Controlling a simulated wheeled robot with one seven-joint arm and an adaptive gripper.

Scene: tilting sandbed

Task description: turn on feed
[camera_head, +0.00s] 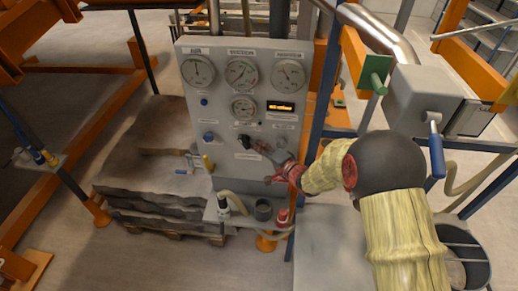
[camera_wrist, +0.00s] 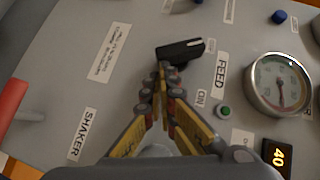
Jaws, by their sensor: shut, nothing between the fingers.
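The feed switch is a black knob (camera_wrist: 182,50) on the grey control panel (camera_wrist: 60,60), beside the FEED label (camera_wrist: 221,72) in the wrist view. An ON label (camera_wrist: 201,97) sits near it. The knob also shows in the head view (camera_head: 243,142). My gripper (camera_wrist: 165,76) is shut and empty. Its fingertips are right at the knob's edge, and I cannot tell whether they touch it. In the head view my gripper (camera_head: 262,148) reaches the panel from the right, just beside the knob.
A small green button (camera_wrist: 223,111), a gauge (camera_wrist: 277,83) and a lit display (camera_wrist: 277,157) are close to the knob. A red handle (camera_wrist: 12,100) is at the left, near the SHAKER label (camera_wrist: 82,135). A grey box with a blue lever (camera_head: 436,150) stands at right.

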